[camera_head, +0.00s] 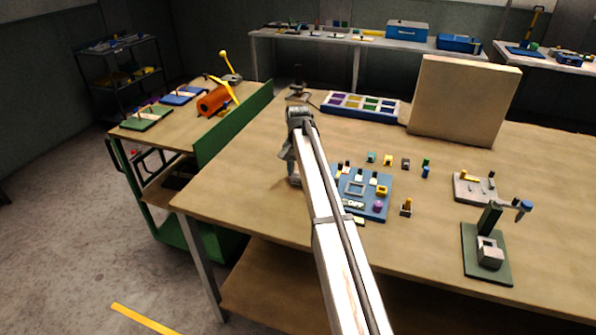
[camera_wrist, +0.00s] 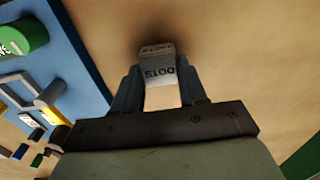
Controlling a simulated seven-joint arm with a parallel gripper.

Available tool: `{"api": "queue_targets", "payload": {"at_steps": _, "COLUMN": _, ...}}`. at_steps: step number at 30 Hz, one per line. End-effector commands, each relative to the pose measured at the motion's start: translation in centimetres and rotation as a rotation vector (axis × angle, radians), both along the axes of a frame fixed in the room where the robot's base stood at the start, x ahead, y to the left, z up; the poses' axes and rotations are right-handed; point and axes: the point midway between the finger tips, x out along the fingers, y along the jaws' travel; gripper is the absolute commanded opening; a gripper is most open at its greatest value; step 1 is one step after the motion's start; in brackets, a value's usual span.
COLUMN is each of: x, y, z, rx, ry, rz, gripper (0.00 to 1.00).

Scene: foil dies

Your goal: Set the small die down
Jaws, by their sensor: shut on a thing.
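The small die (camera_wrist: 158,75) is a pale grey block with dark lettering that looks like "DOTS". In the wrist view it sits between the two fingers of my gripper (camera_wrist: 160,92), which is shut on it. A dark shadow lies on the wooden tabletop just beyond the die; I cannot tell whether the die touches the wood. In the head view my gripper (camera_head: 293,179) is low over the bench, left of the blue board, and the die is not distinguishable there.
The blue board (camera_head: 374,211) with several small pieces lies just right of my gripper; it also shows in the wrist view (camera_wrist: 72,45). Several small blocks and a dark green press (camera_head: 486,270) stand farther right. Bare bench (camera_head: 240,185) lies to the left, beside the green-edged cart (camera_head: 235,122).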

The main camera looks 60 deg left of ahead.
Motion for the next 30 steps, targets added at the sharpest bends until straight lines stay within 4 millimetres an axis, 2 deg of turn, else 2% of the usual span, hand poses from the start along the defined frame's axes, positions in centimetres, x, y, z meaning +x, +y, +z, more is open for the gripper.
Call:
{"api": "queue_targets", "payload": {"at_steps": 1, "x": 0.0, "y": 0.0, "z": -0.1, "rx": 0.0, "ry": 0.0, "rz": 0.0, "gripper": 0.08}}
{"api": "queue_targets", "payload": {"at_steps": 2, "x": 0.0, "y": 0.0, "z": -0.2, "rx": 0.0, "ry": 0.0, "rz": 0.0, "gripper": 0.43}}
{"api": "queue_targets", "payload": {"at_steps": 9, "x": 0.0, "y": 0.0, "z": -0.2, "rx": 0.0, "ry": 0.0, "rz": 0.0, "gripper": 0.66}}
{"api": "queue_targets", "payload": {"at_steps": 20, "x": 0.0, "y": 0.0, "z": 0.3, "rx": 0.0, "ry": 0.0, "rz": 0.0, "gripper": 0.67}}
{"api": "queue_targets", "payload": {"at_steps": 23, "x": 0.0, "y": 0.1, "z": 1.3, "rx": 0.001, "ry": -0.001, "rz": 0.0, "gripper": 0.67}}
{"api": "queue_targets", "payload": {"at_steps": 30, "x": 0.0, "y": 0.1, "z": 5.7, "rx": 0.002, "ry": -0.001, "rz": 0.0, "gripper": 0.67}}
